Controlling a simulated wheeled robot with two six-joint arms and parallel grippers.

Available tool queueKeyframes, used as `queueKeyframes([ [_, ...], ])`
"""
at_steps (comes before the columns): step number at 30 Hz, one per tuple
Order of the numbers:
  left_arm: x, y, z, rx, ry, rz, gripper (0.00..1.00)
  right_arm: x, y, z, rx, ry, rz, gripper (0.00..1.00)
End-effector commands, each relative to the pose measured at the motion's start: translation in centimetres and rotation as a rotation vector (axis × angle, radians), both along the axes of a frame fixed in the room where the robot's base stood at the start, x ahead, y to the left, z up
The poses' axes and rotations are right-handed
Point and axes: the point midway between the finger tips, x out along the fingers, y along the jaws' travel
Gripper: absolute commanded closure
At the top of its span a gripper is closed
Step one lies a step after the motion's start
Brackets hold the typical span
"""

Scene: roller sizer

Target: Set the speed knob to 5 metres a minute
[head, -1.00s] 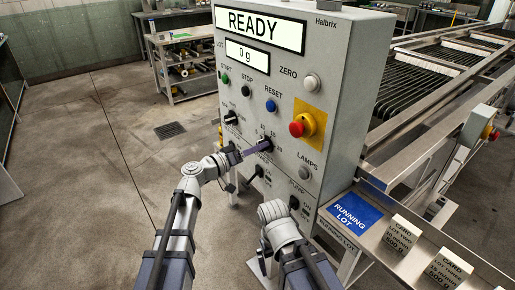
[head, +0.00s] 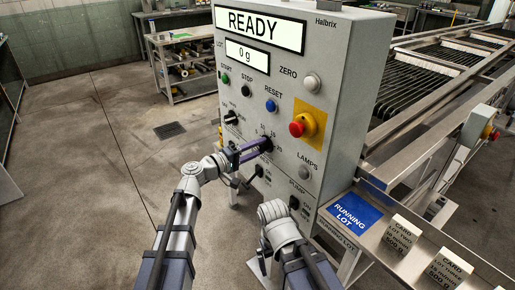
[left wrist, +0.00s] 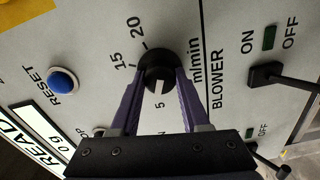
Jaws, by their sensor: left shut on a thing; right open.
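The speed knob (head: 265,144) is a black dial on the grey control panel (head: 325,80). In the left wrist view the speed knob (left wrist: 158,66) sits between the purple fingers of my left gripper (left wrist: 158,84), which is shut on it. The pale mark on the knob points to the printed 5. The 15, the 20 and m/min also show there; the fingers hide part of the scale. In the head view my left gripper (head: 255,149) reaches the knob from the left. My right gripper (head: 264,250) is low in front of the panel, away from the controls, its fingers hardly visible.
The display (head: 260,27) reads READY and the smaller one 0 g. The red emergency button (head: 301,127), blue RESET button (head: 270,105) and BLOWER switch (left wrist: 265,76) are near the knob. A shelf (head: 395,250) with cards is at the right.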

Motion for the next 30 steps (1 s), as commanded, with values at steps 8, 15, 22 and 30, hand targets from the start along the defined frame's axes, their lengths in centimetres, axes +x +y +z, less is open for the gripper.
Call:
queueKeyframes([
  [8, 0.0, 0.03, -0.04, -0.07, 0.098, 0.0, 1.0, 0.0, 0.0, -0.02, 0.0, 0.0, 0.0, 0.0],
  [15, 0.0, 0.03, -0.05, -0.095, 0.132, 0.001, 1.0, 0.0, 0.0, -0.02, 0.0, 0.0, 0.0, 0.0],
  [22, 0.0, 0.03, -0.05, -0.098, 0.136, 0.001, 1.0, 0.0, 0.0, -0.02, 0.0, 0.0, 0.0, 0.0],
  [30, 0.0, 0.03, -0.05, -0.098, 0.136, 0.001, 0.45, 0.0, 0.0, -0.02, 0.0, 0.0, 0.0, 0.0],
])
